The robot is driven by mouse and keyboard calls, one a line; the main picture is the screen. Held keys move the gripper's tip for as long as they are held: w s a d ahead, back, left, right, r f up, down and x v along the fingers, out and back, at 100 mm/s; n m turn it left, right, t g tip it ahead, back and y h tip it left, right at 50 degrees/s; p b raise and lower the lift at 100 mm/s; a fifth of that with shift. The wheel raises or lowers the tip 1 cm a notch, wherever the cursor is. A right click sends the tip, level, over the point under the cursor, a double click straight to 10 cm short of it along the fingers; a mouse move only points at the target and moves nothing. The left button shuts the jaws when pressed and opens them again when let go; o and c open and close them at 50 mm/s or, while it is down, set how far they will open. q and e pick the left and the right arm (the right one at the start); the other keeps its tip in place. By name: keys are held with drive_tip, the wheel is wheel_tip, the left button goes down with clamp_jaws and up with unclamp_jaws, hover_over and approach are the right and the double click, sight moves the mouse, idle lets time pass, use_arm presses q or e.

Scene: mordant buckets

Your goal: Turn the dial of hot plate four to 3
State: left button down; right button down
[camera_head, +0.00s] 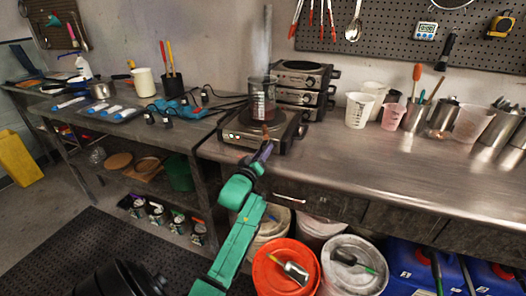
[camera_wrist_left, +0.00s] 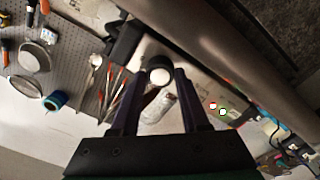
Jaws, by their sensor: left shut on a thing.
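A hot plate (camera_head: 285,138) stands at the left end of the metal bench, with a beaker of dark red liquid (camera_head: 262,103) on top. My left gripper (camera_head: 264,151) is at its front panel and hides the dial in the head view. In the left wrist view, the fingers of my left gripper (camera_wrist_left: 160,73) are shut on the round black dial with a pale face (camera_wrist_left: 160,77). A red and a green light (camera_wrist_left: 218,109) glow on the panel beside it. The dial's setting and the plate's number are not readable. My right gripper is not in view.
More hot plates (camera_head: 303,84) are stacked right behind. Plastic beakers (camera_head: 359,110) and metal containers (camera_head: 416,114) stand along the bench's back right. Its front right top is clear. Buckets, one orange (camera_head: 262,275), stand below the bench.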

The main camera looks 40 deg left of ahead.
use_arm(q)
drive_tip(key=shift+c, duration=2)
unclamp_jaws()
drive_tip(key=b+v, duration=0.1)
drive_tip(key=v, duration=1.3)
drive_tip(key=shift+s, duration=0.3)
drive_tip(key=shift+d, duration=0.1)
